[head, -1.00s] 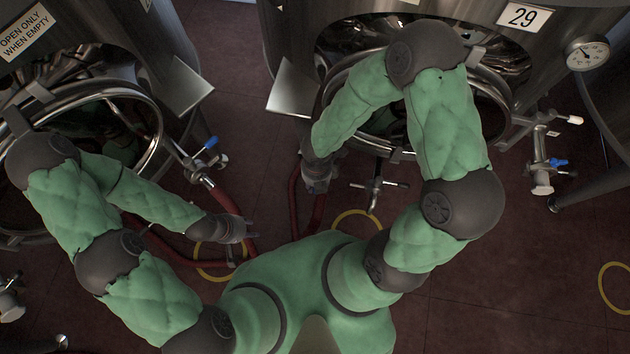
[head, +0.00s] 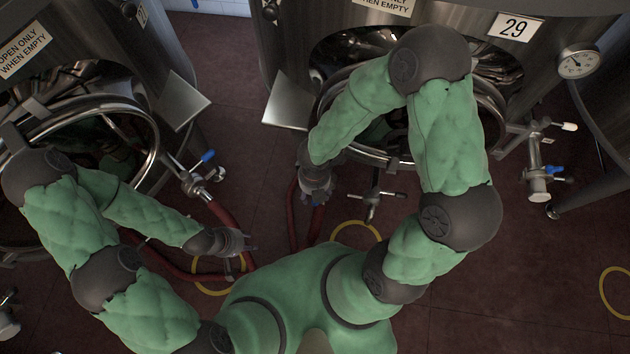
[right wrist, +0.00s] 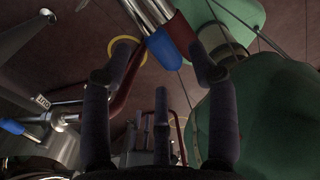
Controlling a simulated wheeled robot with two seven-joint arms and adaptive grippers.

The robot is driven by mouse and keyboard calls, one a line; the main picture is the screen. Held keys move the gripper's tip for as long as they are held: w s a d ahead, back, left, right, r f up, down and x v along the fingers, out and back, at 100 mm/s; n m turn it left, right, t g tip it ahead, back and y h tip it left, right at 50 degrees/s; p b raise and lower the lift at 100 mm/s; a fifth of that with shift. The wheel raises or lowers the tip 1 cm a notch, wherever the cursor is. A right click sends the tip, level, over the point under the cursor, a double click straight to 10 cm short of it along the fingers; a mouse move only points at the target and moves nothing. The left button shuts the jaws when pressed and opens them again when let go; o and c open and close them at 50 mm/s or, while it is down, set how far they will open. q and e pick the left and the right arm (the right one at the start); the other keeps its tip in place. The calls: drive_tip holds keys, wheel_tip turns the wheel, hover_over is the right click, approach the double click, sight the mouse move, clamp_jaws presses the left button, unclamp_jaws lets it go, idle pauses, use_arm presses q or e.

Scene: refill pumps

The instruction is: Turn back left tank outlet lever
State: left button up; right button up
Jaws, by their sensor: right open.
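A blue lever (head: 207,157) sits on the metal outlet valve (head: 195,182) of the left tank, pointing up and right. My right gripper (head: 317,190) reaches down at the lower left of the tank marked 29, beside a red hose. A blue lever (right wrist: 170,48) shows ahead of its spread fingers in the right wrist view; no contact is visible. A blue spot (head: 318,203) shows by this gripper in the head view. I cannot tell which tank this lever serves. My left gripper (head: 245,243) hovers low near a red hose; its fingers are too small to judge.
Tank 29's gauge (head: 577,62) and side valve (head: 540,172) stand at the right. A metal T-shaped fitting (head: 372,198) lies right of my right gripper. Yellow rings (head: 357,228) mark the floor. Red hoses (head: 230,222) run low. Another blue handle (right wrist: 14,127) shows in the right wrist view.

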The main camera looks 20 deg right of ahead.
wheel_tip(320, 180, up, 9)
drive_tip(key=shift+r, duration=0.15)
idle(0.4)
drive_tip(key=c, duration=0.8)
drive_tip(key=shift+w+a+f+m, duration=0.2)
drive_tip(key=shift+w+m, duration=0.1)
drive_tip(key=shift+m, duration=0.3)
clamp_jaws()
drive_tip(key=w+a+f+m+g+h+b, duration=0.2)
drive_tip(key=w+a+m+b, duration=0.4)
drive_tip(key=m, duration=1)
drive_tip(key=s+d+f+b, duration=0.3)
drive_tip(key=s+f+b, duration=0.1)
drive_tip(key=f, duration=0.5)
drive_tip(key=shift+s+d+f+m, duration=0.15)
drive_tip(key=shift+s+d+m, duration=0.15)
drive_tip(key=shift+s+d, duration=0.05)
